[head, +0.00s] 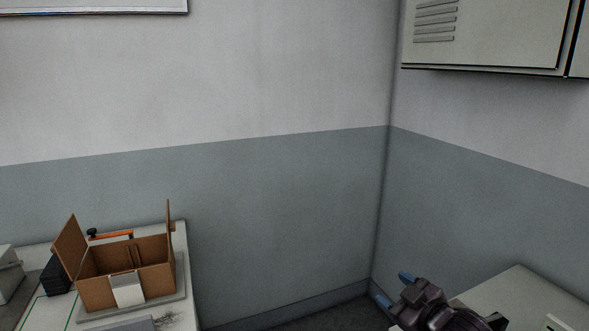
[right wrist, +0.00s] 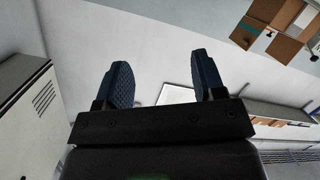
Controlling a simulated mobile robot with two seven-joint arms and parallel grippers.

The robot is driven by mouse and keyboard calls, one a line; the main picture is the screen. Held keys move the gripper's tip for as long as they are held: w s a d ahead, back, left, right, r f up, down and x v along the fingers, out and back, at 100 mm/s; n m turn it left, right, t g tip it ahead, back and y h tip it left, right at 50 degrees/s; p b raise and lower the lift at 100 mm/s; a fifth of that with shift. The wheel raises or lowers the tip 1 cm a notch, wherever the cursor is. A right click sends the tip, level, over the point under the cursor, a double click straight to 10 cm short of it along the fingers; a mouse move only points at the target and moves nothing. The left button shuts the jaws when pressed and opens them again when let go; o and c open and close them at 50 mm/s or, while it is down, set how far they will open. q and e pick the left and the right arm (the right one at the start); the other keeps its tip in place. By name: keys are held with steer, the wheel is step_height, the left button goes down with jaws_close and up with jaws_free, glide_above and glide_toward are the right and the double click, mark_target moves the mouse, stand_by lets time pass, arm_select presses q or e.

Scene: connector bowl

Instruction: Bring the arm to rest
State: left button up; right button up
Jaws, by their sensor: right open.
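My right gripper (head: 395,289) is at the lower right of the head view, in front of the grey wall corner. Its two blue fingers are spread, and nothing is between them. In the right wrist view the same gripper (right wrist: 163,75) shows both textured fingers wide apart and empty, with a tilted view of the room behind. The rest of the right arm is mostly cut off by the lower edge of the head view. My left gripper is in neither view.
An open cardboard box (head: 155,262) stands on a table (head: 192,285) at the lower left. A light surface (head: 520,283) lies beside the right arm. A wall cabinet (head: 490,45) hangs at the upper right. The middle of the head view is bare wall.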

steer(key=s+d+f+m+g+h+b, duration=0.1)
steer(key=s+d+f+m+h, duration=0.1)
steer(key=s+f, duration=0.7)
steer(key=s+d+f+m+g+h+b, duration=0.1)
steer(key=s+f+m, duration=0.3)
steer(key=s+f, duration=0.4)
steer(key=s+d+f+m+h+b, duration=0.3)
steer(key=s+f, duration=0.6)
steer(key=f, duration=0.4)
steer(key=shift+s+d+g, duration=0.25)
steer(key=shift+s+g, duration=0.1)
steer(key=shift+g, duration=0.05)
